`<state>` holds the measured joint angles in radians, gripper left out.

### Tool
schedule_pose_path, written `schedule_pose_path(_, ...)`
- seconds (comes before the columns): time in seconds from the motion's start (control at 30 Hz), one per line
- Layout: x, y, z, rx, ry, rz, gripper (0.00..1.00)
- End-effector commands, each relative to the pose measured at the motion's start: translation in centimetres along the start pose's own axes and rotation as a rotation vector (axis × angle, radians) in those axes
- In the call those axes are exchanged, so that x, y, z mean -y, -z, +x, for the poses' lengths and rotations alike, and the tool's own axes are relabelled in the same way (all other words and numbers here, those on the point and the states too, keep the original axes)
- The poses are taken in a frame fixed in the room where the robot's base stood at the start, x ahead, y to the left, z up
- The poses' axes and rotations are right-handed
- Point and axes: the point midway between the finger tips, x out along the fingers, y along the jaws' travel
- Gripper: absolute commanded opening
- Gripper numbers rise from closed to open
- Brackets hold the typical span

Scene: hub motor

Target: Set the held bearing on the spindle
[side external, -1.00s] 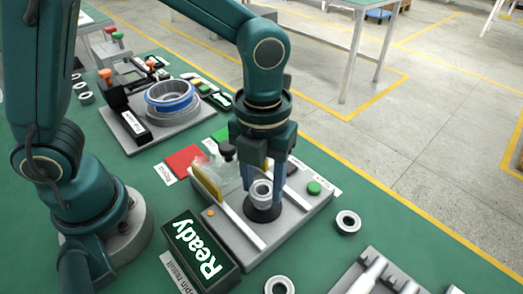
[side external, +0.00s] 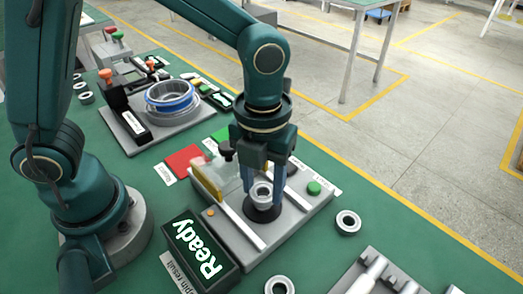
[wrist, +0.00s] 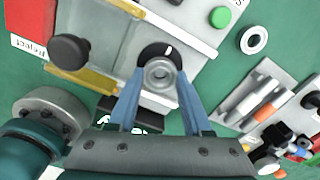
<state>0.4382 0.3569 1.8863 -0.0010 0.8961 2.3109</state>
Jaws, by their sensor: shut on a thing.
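My gripper (side external: 262,188) is shut on a grey ring-shaped bearing (side external: 262,191), which sits between its blue fingertips. The bearing is level and stands over the round black spindle base (side external: 262,213) on the grey test fixture (side external: 285,230). In the wrist view the bearing (wrist: 160,73) lies between the fingertips, with the black disc (wrist: 152,50) of the spindle base partly hidden behind it. The spindle's post is hidden, so I cannot tell whether the bearing is around it or just above it.
A display reading "Ready" (side external: 198,246) stands at the front left of the fixture. A black knob (side external: 227,150) and a yellowish clear guard (side external: 207,178) are close left of my gripper. A green button (side external: 313,188) is to the right. Loose rings (side external: 348,222) lie on the green table.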

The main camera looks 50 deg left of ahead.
Motion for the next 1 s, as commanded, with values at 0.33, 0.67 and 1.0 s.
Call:
schedule_pose_path(0.33,0.0,0.0,0.4,0.000,0.000,0.000,0.00)
schedule_pose_path(0.67,0.0,0.0,0.8,-0.001,-0.002,0.000,0.00)
schedule_pose_path(1.0,0.0,0.0,1.2,0.000,0.000,0.000,0.00)
